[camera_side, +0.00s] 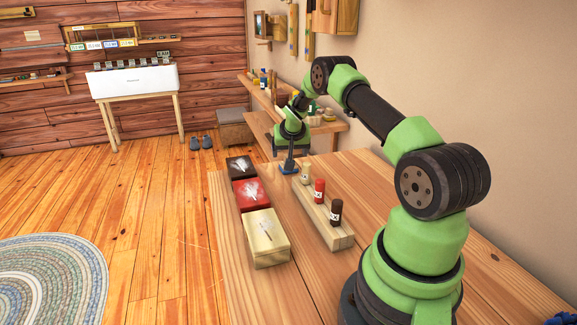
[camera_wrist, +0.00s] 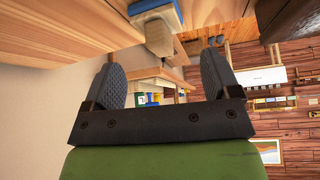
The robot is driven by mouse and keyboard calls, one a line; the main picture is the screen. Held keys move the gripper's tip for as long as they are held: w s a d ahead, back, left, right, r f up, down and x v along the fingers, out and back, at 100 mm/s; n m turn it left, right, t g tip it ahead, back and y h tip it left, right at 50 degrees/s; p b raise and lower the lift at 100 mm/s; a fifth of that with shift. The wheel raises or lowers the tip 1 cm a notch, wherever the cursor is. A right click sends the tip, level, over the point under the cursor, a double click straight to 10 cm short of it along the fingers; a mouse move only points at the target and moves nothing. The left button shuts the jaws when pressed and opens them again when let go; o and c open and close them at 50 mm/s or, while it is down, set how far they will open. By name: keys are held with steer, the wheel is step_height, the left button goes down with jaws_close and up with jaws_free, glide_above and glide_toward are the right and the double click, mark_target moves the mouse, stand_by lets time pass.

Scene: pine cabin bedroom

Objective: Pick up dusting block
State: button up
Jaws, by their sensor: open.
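The dusting block looks like a small blue pad with a pale handle. In the side view the blue block (camera_side: 288,168) sits at the far end of the wooden table, directly below my gripper (camera_side: 290,153). In the wrist view, which is upside down, the block (camera_wrist: 158,36) shows its pale handle pointing toward my gripper (camera_wrist: 164,76) and its blue pad at the top edge. My gripper is open, its two dark fingers wide apart. The handle lies beyond the fingertips, roughly midway between them, and nothing is held.
Three boxes, black (camera_side: 241,166), red (camera_side: 251,194) and cream (camera_side: 266,238), line the table's left edge. A wooden rack (camera_side: 323,215) with three small bottles stands right of them, near the block. A shelf (camera_side: 327,126) with small items is behind.

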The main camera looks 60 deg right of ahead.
steer(key=shift+x, duration=2.4)
steer(key=c, duration=1)
